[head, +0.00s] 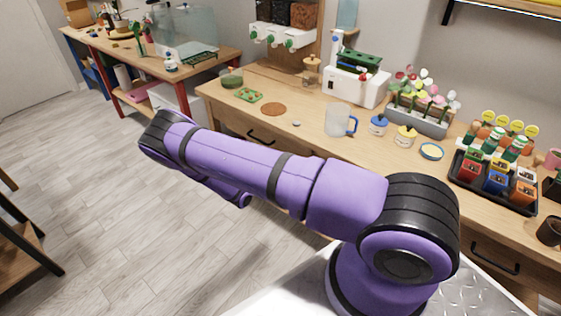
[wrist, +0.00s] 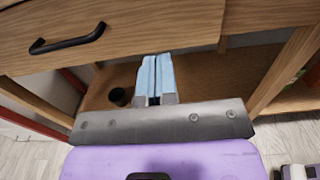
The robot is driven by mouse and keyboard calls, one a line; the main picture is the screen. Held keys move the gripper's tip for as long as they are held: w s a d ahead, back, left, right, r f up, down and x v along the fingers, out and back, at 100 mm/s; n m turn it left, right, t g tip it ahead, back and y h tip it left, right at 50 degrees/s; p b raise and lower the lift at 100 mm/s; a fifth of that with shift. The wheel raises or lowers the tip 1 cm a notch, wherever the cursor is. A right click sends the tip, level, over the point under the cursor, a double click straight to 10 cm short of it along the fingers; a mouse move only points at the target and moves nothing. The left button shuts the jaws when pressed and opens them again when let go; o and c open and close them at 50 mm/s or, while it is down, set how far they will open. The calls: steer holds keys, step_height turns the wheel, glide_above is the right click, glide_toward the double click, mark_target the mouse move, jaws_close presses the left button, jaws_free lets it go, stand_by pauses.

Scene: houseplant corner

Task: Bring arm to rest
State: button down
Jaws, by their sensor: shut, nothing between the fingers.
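My purple arm reaches out to the left over the floor in the head view, in front of the wooden counter (head: 300,128). My gripper (wrist: 157,62) shows in the wrist view, with its two pale blue fingers together and nothing between them. The fingers point toward the space under a wooden drawer with a black handle (wrist: 68,39). My gripper's fingers do not show in the head view, where the arm hides them.
A clear mug with a blue handle (head: 338,120), a blue-lidded jar (head: 377,125) and a black tray of small boxes (head: 463,186) stand on the counter. A dark cup (wrist: 120,96) is on the lower shelf. The floor (head: 90,220) at left is open.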

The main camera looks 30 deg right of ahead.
steer(key=shift+v, duration=1.55)
steer(key=shift+r, duration=0.1)
steer(key=s+a+r+m+g+y, duration=0.1)
steer(key=s+r+m+g+y, duration=0.3)
steer(key=r, duration=0.8)
steer(key=s+a+r+m+g+y, duration=0.15)
steer(key=r+m, duration=0.45)
steer(key=r, duration=0.7)
steer(key=s+r+m+g+y, duration=0.2)
steer(key=s+r+m+y, duration=0.25)
steer(key=r, duration=0.75)
steer(key=s+a+r+m+t+y, duration=0.3)
steer(key=s+r, duration=0.6)
steer(key=s, duration=0.3)
steer(key=s+a+r+m+t+y, duration=0.3)
steer(key=s+r, duration=0.6)
steer(key=s, duration=0.3)
steer(key=shift+s+r+m+t+y, duration=0.4)
steer(key=shift+m+t+y, duration=0.15)
steer(key=shift+t+y, duration=0.1)
